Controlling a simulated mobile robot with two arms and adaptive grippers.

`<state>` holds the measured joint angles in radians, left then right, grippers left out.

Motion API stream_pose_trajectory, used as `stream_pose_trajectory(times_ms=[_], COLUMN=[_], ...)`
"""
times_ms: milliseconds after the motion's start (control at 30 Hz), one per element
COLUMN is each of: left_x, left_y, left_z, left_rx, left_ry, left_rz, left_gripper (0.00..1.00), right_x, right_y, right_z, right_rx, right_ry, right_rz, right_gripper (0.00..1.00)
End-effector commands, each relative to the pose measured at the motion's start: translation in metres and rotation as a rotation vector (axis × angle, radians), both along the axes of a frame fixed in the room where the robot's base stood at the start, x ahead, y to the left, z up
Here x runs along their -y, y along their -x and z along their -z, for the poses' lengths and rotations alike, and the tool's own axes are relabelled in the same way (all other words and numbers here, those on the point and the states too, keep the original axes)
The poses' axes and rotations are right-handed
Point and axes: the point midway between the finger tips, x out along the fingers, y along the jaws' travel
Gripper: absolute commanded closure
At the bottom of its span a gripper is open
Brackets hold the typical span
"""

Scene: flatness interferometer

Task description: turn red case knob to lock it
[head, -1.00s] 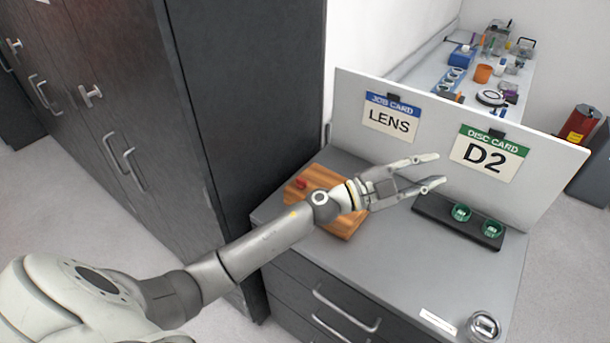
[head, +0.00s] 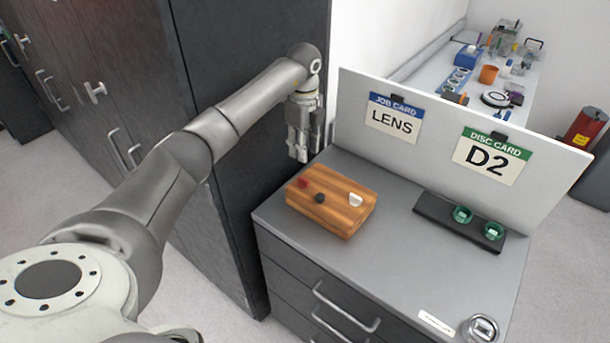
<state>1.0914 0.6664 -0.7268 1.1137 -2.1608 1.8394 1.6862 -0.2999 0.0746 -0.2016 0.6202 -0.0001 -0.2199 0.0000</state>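A wooden case (head: 338,218) sits on the left part of the grey cabinet top. On its top are a red knob (head: 303,182) at the far left corner, a black knob (head: 320,198) in the middle and a white knob (head: 356,199) at the right. My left gripper (head: 308,157) points down just behind the case, above and apart from the red knob, close to the dark cabinet. Its fingers show nearly edge-on, so their opening is unclear. I see nothing held in it. My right gripper is out of view.
A white board with a LENS card (head: 393,120) and a D2 card (head: 490,158) stands along the back. A black tray (head: 430,208) with green rings lies at the right. The tall dark cabinet (head: 250,60) walls the left side. The middle of the grey top is clear.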

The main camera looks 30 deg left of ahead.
Motion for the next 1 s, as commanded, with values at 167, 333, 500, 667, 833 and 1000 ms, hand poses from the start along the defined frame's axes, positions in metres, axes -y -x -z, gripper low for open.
stream_pose_trajectory(times_ms=[167,333,500,667,833,1000], left_x=[0.001,0.001,0.002,0.002,0.001,0.001], left_y=[0.001,0.002,0.001,0.000,0.000,0.000], left_z=[0.021,0.054,0.084,0.100,0.106,0.106], left_rx=[-0.006,-0.007,-0.004,-0.001,0.000,0.000], left_ry=[0.000,0.002,0.004,0.003,0.002,0.002], left_rz=[0.000,0.001,0.002,0.004,0.003,0.004], left_gripper=[0.69,0.69,0.69,0.69,0.69,0.69], right_x=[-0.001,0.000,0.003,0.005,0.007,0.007], right_y=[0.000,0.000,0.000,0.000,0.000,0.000], right_z=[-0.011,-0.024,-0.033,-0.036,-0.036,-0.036], right_rx=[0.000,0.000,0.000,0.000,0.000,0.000], right_ry=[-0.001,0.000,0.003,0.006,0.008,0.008], right_rz=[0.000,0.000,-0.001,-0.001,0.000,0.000], right_gripper=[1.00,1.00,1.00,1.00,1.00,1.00])
